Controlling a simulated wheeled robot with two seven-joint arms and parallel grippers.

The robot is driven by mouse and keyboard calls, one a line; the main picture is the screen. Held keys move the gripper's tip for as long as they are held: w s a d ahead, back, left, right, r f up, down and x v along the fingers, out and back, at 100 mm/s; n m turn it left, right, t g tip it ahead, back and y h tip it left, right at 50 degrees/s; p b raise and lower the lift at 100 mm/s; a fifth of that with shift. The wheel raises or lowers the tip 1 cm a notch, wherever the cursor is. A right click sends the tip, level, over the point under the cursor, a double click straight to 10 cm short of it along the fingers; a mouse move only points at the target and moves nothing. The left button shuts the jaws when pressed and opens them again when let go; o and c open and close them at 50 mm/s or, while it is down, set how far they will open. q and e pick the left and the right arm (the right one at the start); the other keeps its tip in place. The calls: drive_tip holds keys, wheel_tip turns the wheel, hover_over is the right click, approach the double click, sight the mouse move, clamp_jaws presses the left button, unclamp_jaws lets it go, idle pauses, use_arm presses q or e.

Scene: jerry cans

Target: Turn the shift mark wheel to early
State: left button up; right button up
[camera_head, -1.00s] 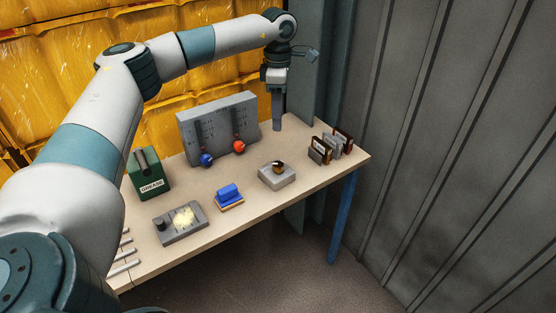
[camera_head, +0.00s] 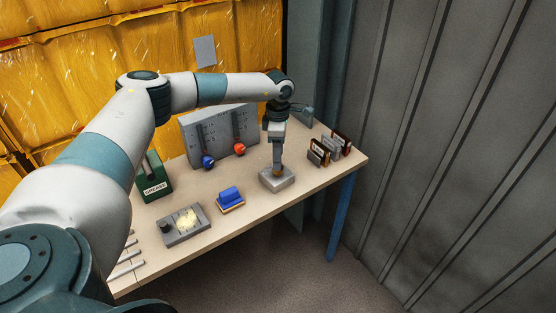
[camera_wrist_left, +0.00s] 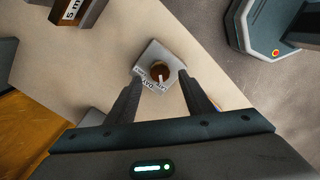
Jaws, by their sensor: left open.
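The shift mark wheel is a small brown knob (camera_wrist_left: 160,71) with a pale pointer line, on top of a light grey block (camera_head: 278,181). In the left wrist view, lettering shows on the block beside the knob; "DAY" can be made out and the smaller words are hard to read. My left gripper (camera_head: 277,172) points straight down over the block and hides most of the knob in the head view. In the left wrist view its two fingers (camera_wrist_left: 162,95) are apart, one to each side of the block's near part, with the knob beyond and between them. Whether they touch it cannot be told.

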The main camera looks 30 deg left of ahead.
use_arm(q)
drive_tip(key=shift+f+p, duration=0.4)
drive_tip(key=shift+f, duration=1.55)
